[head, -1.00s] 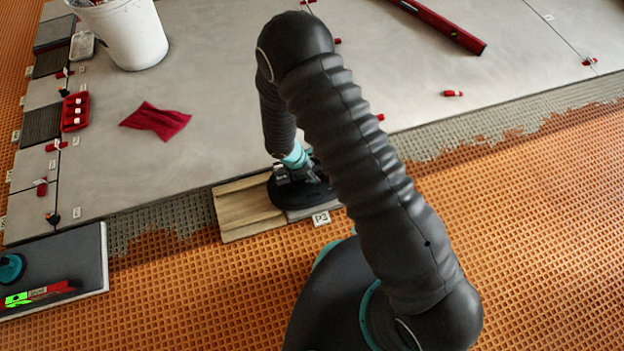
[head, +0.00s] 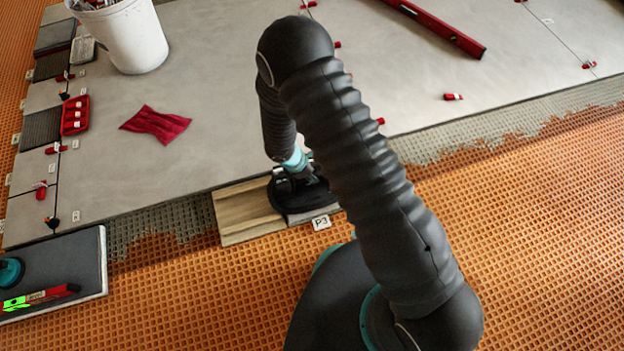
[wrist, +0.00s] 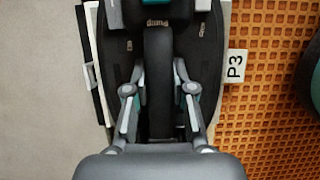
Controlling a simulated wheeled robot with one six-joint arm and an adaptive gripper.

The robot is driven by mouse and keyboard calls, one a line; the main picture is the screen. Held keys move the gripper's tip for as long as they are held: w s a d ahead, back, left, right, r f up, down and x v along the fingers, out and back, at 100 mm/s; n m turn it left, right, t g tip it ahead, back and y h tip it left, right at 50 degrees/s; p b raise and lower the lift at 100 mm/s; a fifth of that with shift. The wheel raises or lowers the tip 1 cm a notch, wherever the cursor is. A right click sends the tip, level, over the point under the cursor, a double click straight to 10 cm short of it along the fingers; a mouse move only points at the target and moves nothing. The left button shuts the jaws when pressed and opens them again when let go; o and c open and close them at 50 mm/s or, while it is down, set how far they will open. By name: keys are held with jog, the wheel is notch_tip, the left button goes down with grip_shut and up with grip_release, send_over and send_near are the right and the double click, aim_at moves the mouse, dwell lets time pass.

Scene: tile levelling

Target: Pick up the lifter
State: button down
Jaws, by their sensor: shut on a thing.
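The lifter (head: 300,203) is a black, rounded suction pad with a handle, at the front edge of the large grey tile, by the P3 label. My gripper (head: 294,175) is above it with its fingers closed around the handle. In the wrist view the lifter (wrist: 158,60) fills the middle, its dark handle running between the two fingers of my gripper (wrist: 159,92). Part of the lifter is hidden by my arm in the head view. I cannot tell whether the pad touches the surface below.
A pale wooden board (head: 241,208) lies beneath the lifter, and the P3 label (head: 321,222) is in front. A white bucket (head: 122,35), red cloth (head: 156,123), red tray (head: 75,115) and red level (head: 435,27) rest on the tiles. A dark tile (head: 85,260) lies at the lower left.

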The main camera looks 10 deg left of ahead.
jog(key=shift+r, duration=0.1)
jog(key=shift+r+p, duration=0.4)
jog(key=shift+p, duration=0.1)
notch_tip(320, 180, up, 4)
jog(key=shift+f, duration=0.1)
jog(key=s+d+r+p, duration=0.4)
jog(key=s+d+r, duration=0.2)
jog(key=d+r, duration=0.4)
notch_tip(320, 180, up, 3)
jog(key=shift+f, duration=0.15)
dwell(0.8)
jog(key=shift+w+d, duration=0.1)
